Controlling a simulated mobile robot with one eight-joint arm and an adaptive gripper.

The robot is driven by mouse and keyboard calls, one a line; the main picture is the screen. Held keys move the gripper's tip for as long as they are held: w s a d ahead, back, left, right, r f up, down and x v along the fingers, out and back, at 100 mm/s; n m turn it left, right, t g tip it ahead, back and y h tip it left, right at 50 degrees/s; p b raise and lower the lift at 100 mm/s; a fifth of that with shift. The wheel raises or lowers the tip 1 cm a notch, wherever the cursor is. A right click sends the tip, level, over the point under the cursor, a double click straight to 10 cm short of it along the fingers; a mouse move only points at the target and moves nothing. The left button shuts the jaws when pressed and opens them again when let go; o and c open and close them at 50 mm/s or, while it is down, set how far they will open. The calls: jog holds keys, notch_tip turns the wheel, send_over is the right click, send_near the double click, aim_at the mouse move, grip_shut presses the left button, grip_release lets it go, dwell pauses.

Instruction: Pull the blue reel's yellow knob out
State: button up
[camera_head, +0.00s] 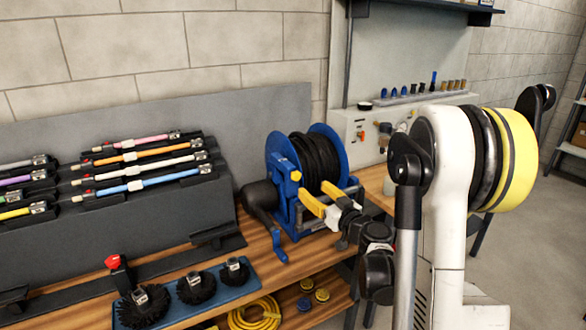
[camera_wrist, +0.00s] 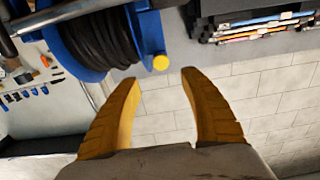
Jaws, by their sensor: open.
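The blue reel (camera_head: 348,150) stands on the wooden bench with black hose wound on it; it also shows at the top of the wrist view (camera_wrist: 70,48). Its yellow knob (camera_wrist: 160,62) sits at the end of a blue part of the frame. In the head view the yellow knob (camera_head: 296,176) is small, on the reel's near side. My gripper (camera_head: 312,193) has yellow fingers and is open and empty, close to the knob. In the wrist view the knob lies just beyond the gap between the fingertips (camera_wrist: 160,78), with no visible contact.
A black crank with a blue handle (camera_head: 280,254) hangs at the reel's front left. A dark rack of coloured rods (camera_head: 150,165) stands to the left. A blue tray (camera_head: 160,312) with round black brushes lies in front. A white panel (camera_head: 352,128) stands behind the reel.

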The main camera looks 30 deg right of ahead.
aim_at(297, 176)
jog(key=w, duration=0.3)
jog(key=w+b, duration=0.1)
jog(key=w, duration=0.3)
jog(key=w+b, duration=0.1)
jog(key=w, duration=0.2)
jog(key=shift+w+a, duration=0.25)
